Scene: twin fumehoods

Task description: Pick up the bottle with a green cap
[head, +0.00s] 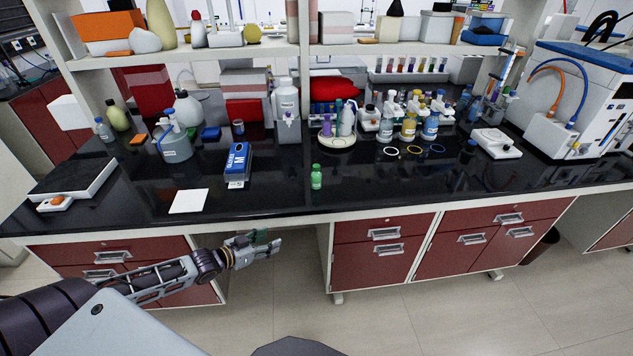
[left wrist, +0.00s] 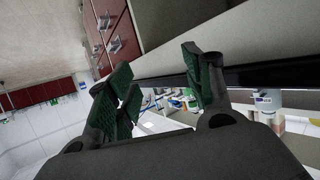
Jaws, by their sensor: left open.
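The bottle with a green cap (head: 316,177) is small and green with a pale label. It stands upright near the front edge of the black bench, right of centre in the head view. My left gripper (head: 268,247) is open and empty, in front of the bench and below its top, to the left of the bottle and apart from it. In the left wrist view the open fingers (left wrist: 160,88) show dark green pads with nothing between them. I cannot make out the green-capped bottle in the left wrist view. My right gripper is not in view.
The black benchtop (head: 270,195) is clear around the bottle. A blue box (head: 237,165) and a white sheet (head: 188,201) lie to its left. A round white tray (head: 337,141) with bottles stands behind it. Red drawers (head: 382,250) are below the bench edge.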

